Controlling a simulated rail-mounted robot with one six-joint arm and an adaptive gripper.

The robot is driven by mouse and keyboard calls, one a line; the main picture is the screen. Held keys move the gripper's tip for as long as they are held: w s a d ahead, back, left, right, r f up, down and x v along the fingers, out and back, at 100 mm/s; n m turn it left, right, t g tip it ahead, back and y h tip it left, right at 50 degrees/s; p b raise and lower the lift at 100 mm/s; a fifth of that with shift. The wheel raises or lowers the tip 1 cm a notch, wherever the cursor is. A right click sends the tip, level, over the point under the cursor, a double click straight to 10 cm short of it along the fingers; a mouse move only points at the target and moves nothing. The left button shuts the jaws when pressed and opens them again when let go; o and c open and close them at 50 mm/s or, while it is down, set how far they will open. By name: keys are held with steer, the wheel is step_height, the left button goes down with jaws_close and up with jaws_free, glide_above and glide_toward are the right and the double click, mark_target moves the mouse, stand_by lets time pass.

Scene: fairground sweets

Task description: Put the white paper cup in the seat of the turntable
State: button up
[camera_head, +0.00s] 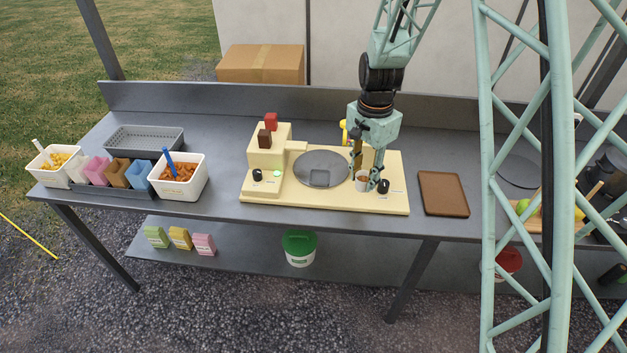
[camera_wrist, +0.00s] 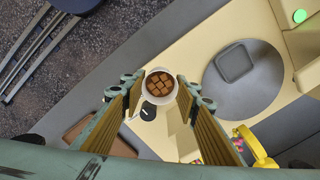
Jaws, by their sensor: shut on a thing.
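The white paper cup (camera_head: 362,185) is between the fingers of my gripper (camera_head: 369,180), at the right part of the cream machine base. In the wrist view the cup (camera_wrist: 151,92) is seen from above, upright, with brown cubes inside. My gripper (camera_wrist: 161,84) is shut on it, one finger on each side. The grey round turntable (camera_head: 335,164) lies just left of the cup in the head view. Its square grey seat (camera_head: 317,177) is empty; in the wrist view the seat (camera_wrist: 234,62) is right of the cup. Whether the cup touches the base is unclear.
The cream base (camera_head: 290,201) has a raised block (camera_head: 262,152) at the left, a green light (camera_head: 277,173) and a yellow part (camera_head: 344,128) behind my gripper. A brown tray (camera_head: 444,194) lies at the right. A white tub of orange pieces (camera_head: 181,191) stands at the left.

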steer(key=shift+a, duration=0.1)
stand_by(0.6)
glide_above(320, 178)
steer(key=shift+s+d+f, duration=0.3)
steer(key=shift+s+f, duration=0.05)
steer(key=shift+f, duration=0.35)
steer(key=shift+w+a, duration=0.15)
steer(key=shift+a, duration=0.1)
steer(key=shift+a+f, duration=0.15)
steer(key=shift+f, duration=0.15)
steer(key=shift+w+f, duration=0.1)
steer(key=shift+f, duration=1.4)
steer(key=shift+f, duration=0.2)
steer(key=o, duration=0.8)
steer(key=shift+o, duration=0.2)
